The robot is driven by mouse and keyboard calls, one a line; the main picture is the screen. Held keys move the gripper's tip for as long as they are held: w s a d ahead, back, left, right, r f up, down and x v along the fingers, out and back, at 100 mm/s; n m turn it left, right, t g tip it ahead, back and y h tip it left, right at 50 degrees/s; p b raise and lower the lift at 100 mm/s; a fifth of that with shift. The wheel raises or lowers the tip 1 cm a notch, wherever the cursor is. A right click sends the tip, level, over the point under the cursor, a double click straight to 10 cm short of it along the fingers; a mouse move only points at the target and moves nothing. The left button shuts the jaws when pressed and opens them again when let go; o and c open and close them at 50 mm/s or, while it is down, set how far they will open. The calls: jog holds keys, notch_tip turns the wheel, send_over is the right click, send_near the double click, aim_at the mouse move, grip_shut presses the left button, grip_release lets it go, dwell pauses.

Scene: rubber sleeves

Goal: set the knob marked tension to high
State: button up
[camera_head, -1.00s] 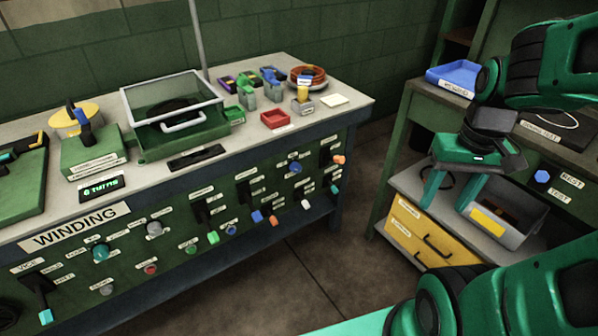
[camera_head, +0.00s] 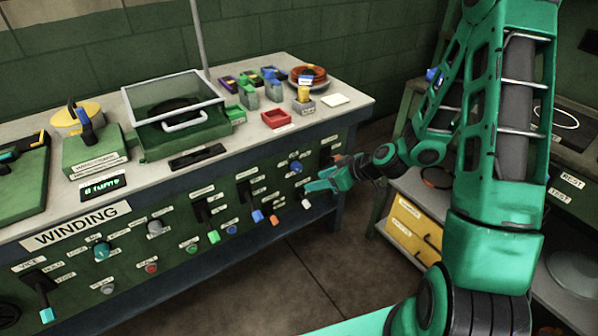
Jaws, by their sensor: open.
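The green front panel of the winding bench (camera_head: 130,208) carries several knobs with small labels. I cannot read which label says tension. A blue knob (camera_head: 296,167) sits at the right of the panel. A grey knob (camera_head: 155,227) and a teal knob (camera_head: 102,251) sit further left. My gripper (camera_head: 312,184) is open, in front of the right end of the panel, just below and right of the blue knob. Its teal fingers point left. I cannot tell whether they touch anything.
A shelf with a yellow drawer unit (camera_head: 412,230) stands at right behind my arm. The floor (camera_head: 310,265) between is clear.

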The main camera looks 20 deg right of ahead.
aim_at(299, 169)
jog(key=w+f+m+t, duration=0.1)
jog(key=w+f, duration=0.2)
jog(key=w, duration=0.2)
jog(key=w+a+f+m+t+h, duration=0.1)
jog(key=w+f+t, duration=0.1)
jog(key=w, duration=0.4)
jog(key=w+f+m+t+h, duration=0.1)
jog(key=w+f+t, duration=0.1)
jog(key=w+f, duration=0.2)
jog(key=shift+w+a+f+m, duration=0.2)
jog(key=shift+w+a+m, duration=0.15)
jog(key=shift+w, duration=0.35)
